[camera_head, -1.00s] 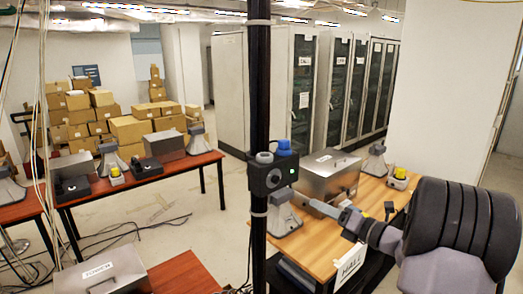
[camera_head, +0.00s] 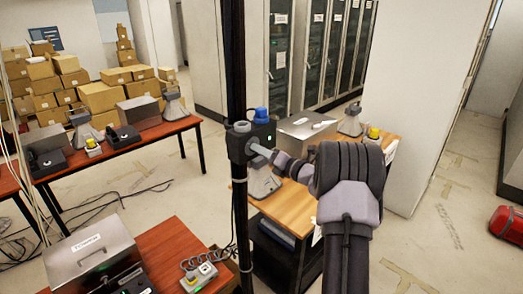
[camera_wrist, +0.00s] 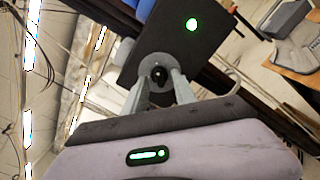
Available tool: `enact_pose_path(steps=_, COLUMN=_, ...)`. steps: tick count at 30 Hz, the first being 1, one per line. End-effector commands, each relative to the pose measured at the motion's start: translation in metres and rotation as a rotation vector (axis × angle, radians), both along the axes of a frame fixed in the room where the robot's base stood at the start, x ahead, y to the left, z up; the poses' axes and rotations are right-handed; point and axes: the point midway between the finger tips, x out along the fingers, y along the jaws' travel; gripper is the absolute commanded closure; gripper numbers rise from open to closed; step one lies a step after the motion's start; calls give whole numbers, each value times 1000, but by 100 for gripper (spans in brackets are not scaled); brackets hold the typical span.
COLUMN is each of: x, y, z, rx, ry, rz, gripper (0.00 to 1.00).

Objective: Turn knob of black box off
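The black box (camera_head: 262,132) is fixed on a dark pole, with a blue cap (camera_head: 261,113) on top and a small green light on its front. In the wrist view, the box (camera_wrist: 172,45) fills the upper middle, with its green light lit. A dark round knob (camera_wrist: 158,74) shows on its face. My gripper (camera_head: 258,150) reaches the box front, hiding the knob in the head view. In the wrist view, the fingers of my gripper (camera_wrist: 157,80) stand apart on both sides of the knob. I cannot tell whether they press on it.
The pole (camera_head: 238,200) stands close to the left of my gripper. A wooden table (camera_head: 292,204) with a metal case (camera_head: 305,130) stands behind and below my arm. A red case (camera_head: 507,224) lies on the floor at right.

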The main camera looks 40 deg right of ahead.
Motion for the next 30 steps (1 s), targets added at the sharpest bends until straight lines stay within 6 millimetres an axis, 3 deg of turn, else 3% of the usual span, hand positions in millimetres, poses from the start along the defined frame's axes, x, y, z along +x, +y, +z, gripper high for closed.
enact_pose_path(steps=5, x=0, y=0, z=0, rx=0, ry=0, rz=0, gripper=67)
enact_pose_path(steps=10, x=0, y=0, z=0, rx=-1, ry=1, rz=1, gripper=99)
enact_pose_path(steps=11, x=0, y=0, z=0, rx=-1, ry=1, rz=1, gripper=100)
enact_pose_path(steps=23, x=0, y=0, z=-2, rx=-37, ry=-6, rz=1, gripper=100)
enact_pose_path(steps=30, x=0, y=0, z=-5, rx=-179, ry=-33, rz=1, gripper=100)
